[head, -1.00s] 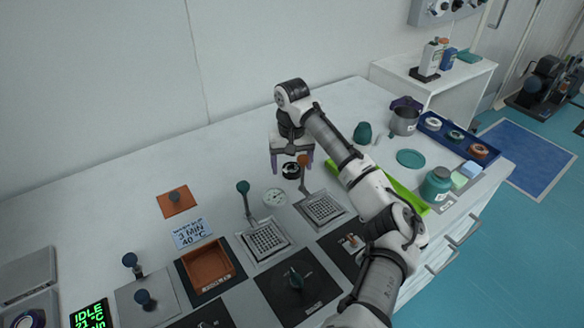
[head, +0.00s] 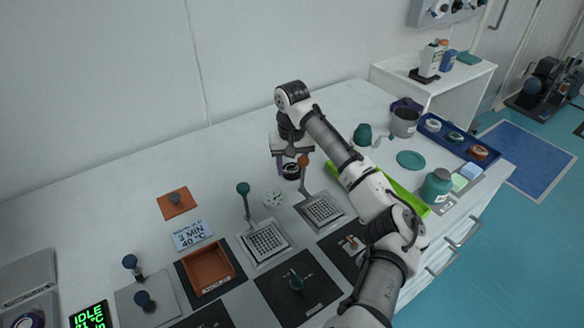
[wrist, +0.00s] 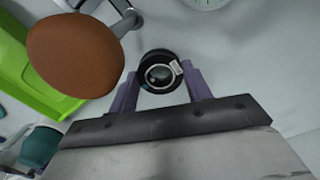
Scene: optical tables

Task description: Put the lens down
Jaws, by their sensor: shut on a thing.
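The lens (head: 291,171) is a small round piece with a black rim. In the wrist view the lens (wrist: 162,74) shows its glass centre, a pale ring and a small light label. My gripper (head: 290,168) is shut on the lens, with its purple fingers on either side of the rim, also seen in the wrist view (wrist: 160,88). The lens is low over the white bench (head: 120,232); I cannot tell whether its underside touches the top.
An orange-knobbed lever (head: 303,160) stands close to my gripper, its knob large in the wrist view (wrist: 75,55). A white dial (head: 273,198) lies in front, with gridded plates nearby. A green tray (head: 405,200) is at right. Bench space behind and left is clear.

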